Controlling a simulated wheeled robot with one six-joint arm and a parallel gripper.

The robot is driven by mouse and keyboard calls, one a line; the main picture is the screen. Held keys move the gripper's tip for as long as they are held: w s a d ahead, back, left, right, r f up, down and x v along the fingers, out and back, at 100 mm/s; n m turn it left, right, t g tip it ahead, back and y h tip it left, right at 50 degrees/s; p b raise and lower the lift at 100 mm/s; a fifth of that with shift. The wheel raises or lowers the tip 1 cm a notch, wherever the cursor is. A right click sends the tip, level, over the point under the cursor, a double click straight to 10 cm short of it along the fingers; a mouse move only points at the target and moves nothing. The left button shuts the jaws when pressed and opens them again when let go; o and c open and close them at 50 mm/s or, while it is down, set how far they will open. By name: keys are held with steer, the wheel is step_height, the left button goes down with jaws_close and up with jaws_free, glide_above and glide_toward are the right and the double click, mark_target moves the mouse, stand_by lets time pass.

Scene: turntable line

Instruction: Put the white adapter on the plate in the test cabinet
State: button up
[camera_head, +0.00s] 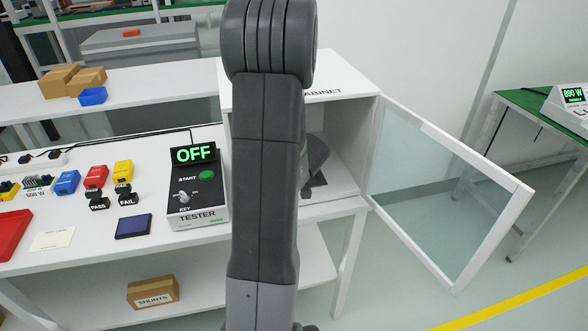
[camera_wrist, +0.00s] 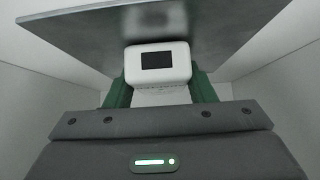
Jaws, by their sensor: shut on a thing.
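The white adapter (camera_wrist: 185,56), a small rounded box with a dark screen, is between the green fingers of my gripper (camera_wrist: 160,85) in the wrist view. The gripper is shut on it. The grey metal plate (camera_wrist: 75,38) spans the top of the wrist view, behind the adapter. I cannot tell whether the adapter touches the plate. Pale cabinet walls lie on both sides. In the head view the white test cabinet (camera_head: 350,112) stands open, and my arm hides much of it. The adapter and fingertips are hidden there.
The cabinet's glass door (camera_head: 437,185) is swung open to the right. The tester (camera_head: 197,195) stands left of my arm and its display reads OFF. Coloured bins, PASS and FAIL blocks, a blue pad (camera_head: 134,226) and a red tray (camera_head: 12,235) lie further left.

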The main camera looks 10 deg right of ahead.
steer(key=o, duration=1.2)
steer(key=shift+f, duration=0.1)
steer(key=p+v, duration=0.5)
steer(key=v, duration=0.7)
